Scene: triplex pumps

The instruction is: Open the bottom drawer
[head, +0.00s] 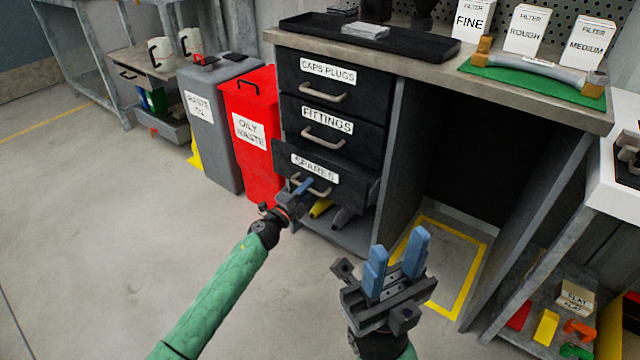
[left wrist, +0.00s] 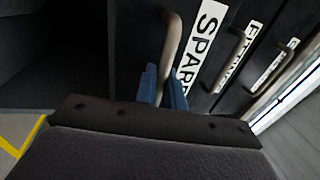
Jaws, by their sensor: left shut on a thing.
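The bottom drawer (head: 345,185), labelled SPARES, is the lowest of three dark drawers under the workbench. It stands out a little from the two drawers above it. Its pale bar handle (head: 318,188) also shows in the left wrist view (left wrist: 172,40). My left gripper (head: 304,186) is at this handle, and its blue fingers (left wrist: 163,88) are shut on the handle, one on each side. My right gripper (head: 396,262) is in front of the bench's open bay, fingers up and apart, empty and away from the drawers.
A red OILY WASTE bin (head: 262,155) and a grey waste bin (head: 208,140) stand left of the drawers. Under the drawers is an open shelf (head: 335,232) with a yellow item and a grey item. The floor in front is clear.

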